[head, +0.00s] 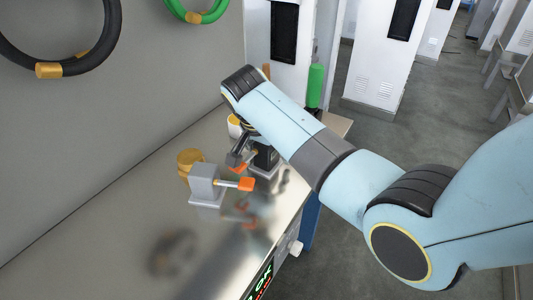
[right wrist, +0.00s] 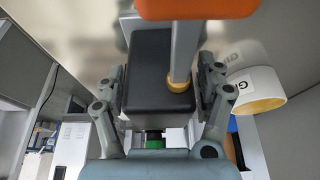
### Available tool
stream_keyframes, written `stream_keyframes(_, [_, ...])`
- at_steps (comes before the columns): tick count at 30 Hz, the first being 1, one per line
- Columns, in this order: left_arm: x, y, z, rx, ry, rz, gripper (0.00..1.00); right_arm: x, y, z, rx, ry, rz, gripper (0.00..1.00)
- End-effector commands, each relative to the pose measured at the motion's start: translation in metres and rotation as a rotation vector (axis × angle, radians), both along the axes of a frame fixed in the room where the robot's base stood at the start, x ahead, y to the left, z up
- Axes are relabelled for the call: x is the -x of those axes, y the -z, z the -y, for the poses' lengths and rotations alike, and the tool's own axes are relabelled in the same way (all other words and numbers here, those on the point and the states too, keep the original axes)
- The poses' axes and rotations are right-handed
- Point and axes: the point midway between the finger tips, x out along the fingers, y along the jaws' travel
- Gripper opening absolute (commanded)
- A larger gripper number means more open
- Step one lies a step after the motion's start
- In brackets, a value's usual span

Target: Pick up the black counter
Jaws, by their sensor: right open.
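The black counter (head: 265,158) stands on the shiny metal table (head: 140,240), partly hidden by my right arm in the head view. It has a lever with an orange handle. In the right wrist view the black block (right wrist: 158,75) fills the middle, with the orange handle (right wrist: 198,8) at the top edge. My right gripper (head: 243,152) is at the counter. In the wrist view its open fingers (right wrist: 162,78) lie on either side of the black block. Whether they touch it I cannot tell. My left gripper is out of view.
A grey counter (head: 205,182) with an orange lever stands nearer, beside stacked yellow discs (head: 188,160). A white cup-like thing with a yellow rim and a letter G (right wrist: 255,90) is close to the right finger. A green cylinder (head: 315,86) stands behind. The table's front left is clear.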

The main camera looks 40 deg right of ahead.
Motion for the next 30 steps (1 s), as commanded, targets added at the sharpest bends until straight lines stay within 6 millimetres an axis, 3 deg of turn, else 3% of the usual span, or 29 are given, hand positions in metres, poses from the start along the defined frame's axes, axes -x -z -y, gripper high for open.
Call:
stream_keyframes(4, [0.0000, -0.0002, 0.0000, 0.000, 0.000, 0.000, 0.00, -0.0002, -0.0006, -0.0001, 0.000, 0.000, 0.000, 0.69])
stream_keyframes(19, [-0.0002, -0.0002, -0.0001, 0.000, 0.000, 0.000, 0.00, 0.0003, -0.0006, -0.0004, 0.000, -0.001, 0.000, 0.03])
stream_keyframes(30, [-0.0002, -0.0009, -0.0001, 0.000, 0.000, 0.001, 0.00, -0.0005, -0.0073, -0.0003, 0.001, 0.000, 0.001, 0.00])
